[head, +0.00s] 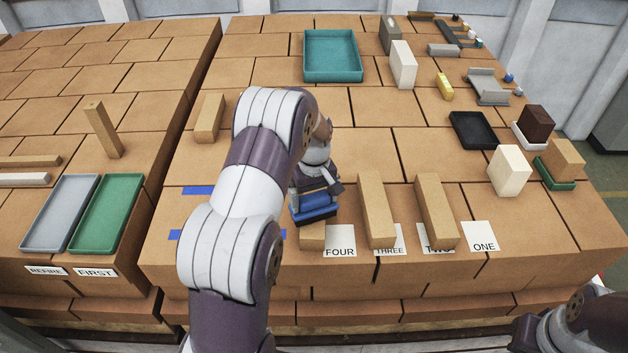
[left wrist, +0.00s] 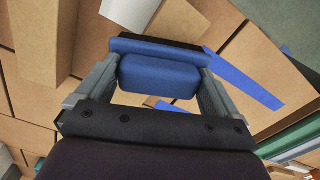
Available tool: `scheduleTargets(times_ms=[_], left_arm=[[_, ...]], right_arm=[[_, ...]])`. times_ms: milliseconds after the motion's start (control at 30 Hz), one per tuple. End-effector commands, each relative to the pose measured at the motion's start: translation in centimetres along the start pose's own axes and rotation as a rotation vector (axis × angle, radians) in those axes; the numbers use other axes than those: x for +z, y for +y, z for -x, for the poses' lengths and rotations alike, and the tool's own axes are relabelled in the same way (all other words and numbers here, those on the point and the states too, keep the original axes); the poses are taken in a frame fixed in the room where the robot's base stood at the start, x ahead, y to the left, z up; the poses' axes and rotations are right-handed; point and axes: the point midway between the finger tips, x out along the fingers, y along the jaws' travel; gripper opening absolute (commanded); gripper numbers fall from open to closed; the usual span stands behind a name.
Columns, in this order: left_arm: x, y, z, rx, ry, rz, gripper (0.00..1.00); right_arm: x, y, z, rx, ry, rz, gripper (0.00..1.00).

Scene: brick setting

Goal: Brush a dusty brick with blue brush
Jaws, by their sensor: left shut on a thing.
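My left gripper (head: 322,190) is shut on a blue brush (head: 314,206) with a dark underside. In the left wrist view the blue brush (left wrist: 158,76) sits between the two fingers of the gripper (left wrist: 150,85). In the head view the brush is over a tan brick (head: 312,235) beside the FOUR label (head: 340,241); I cannot tell whether they touch. The arm hides part of this area. Two more tan bricks lie by the THREE label (head: 391,246) and the TWO label (head: 437,246). No dust can be made out. My right gripper is not in view.
Blue tape (head: 198,190) marks the surface left of the arm. Green (head: 138,190) and grey (head: 92,190) trays lie at left, a teal tray (head: 360,52) at the back. A white block (head: 508,170) and a black tray (head: 494,129) stand at right.

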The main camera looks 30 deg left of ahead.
Motion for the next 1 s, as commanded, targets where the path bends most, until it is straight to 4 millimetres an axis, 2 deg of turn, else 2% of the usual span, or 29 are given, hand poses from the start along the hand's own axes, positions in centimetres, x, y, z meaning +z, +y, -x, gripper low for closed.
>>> scheduleTargets(times_ms=[67,500,733,1000], left_arm=[[-0.1,0.0,2.0,0.004,0.005,-0.001,0.71],[-0.2,-0.2,5.9,0.002,0.003,-0.007,0.71],[-0.2,-0.3,7.6,0.002,0.003,-0.009,0.71],[-0.3,-0.4,7.9,0.002,0.003,-0.01,0.71]], right_arm=[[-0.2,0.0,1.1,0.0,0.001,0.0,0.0],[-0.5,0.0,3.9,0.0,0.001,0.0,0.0],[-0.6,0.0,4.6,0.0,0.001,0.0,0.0],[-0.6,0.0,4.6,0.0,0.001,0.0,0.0]])
